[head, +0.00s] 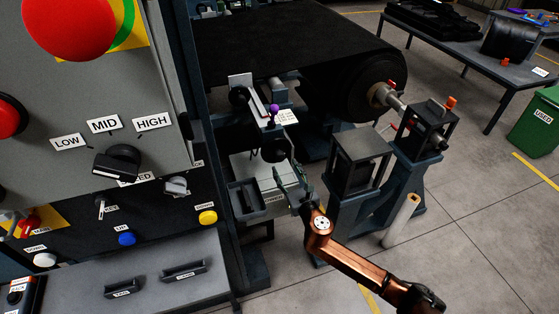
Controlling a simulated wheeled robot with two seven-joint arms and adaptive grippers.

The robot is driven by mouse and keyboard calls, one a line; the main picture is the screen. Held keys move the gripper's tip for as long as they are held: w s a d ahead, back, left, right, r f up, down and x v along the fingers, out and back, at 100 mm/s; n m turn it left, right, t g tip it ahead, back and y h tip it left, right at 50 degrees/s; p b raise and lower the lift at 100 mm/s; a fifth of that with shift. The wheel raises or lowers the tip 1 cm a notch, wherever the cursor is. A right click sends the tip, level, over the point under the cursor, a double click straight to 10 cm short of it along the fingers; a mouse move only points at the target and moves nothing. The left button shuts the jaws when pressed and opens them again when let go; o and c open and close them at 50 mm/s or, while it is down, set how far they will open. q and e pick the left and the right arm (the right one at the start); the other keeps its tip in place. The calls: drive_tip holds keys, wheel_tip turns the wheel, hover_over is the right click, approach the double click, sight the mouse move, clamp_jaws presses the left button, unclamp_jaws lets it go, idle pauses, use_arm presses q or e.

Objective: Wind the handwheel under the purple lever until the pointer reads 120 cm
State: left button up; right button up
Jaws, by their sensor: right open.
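The purple lever (274,108) is a small purple knob on the bracket in front of the black belt roll. Below it is a dark round part (273,150), which seems to be the handwheel; it is small and dark, so its rim and handle are hard to make out. A white scale plate (287,117) sits beside the lever; its marks and pointer are too small to read. My right gripper (288,174) is open and empty, just below and slightly right of the dark wheel. I cannot tell whether it touches it. My left gripper is not in view.
The control panel (90,100) with knobs and buttons fills the left. A grey drawer box (262,190) is beneath the wheel, close to my right gripper. Dark blue frame stands (362,150) rise to the right. The floor at the lower right is mostly clear.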

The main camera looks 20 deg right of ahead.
sight(281, 160)
drive_tip(key=w+b, duration=0.1)
drive_tip(key=w, duration=0.4)
drive_tip(key=shift+w+a+f, duration=0.15)
drive_tip(key=shift+w, duration=0.05)
drive_tip(key=shift+w+b, duration=0.3)
drive_tip(key=shift+w, duration=0.25)
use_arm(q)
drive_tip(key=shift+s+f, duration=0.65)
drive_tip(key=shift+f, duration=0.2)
use_arm(e)
drive_tip(key=shift+c, duration=0.6)
drive_tip(key=c, duration=1)
drive_tip(key=shift+c, duration=0.2)
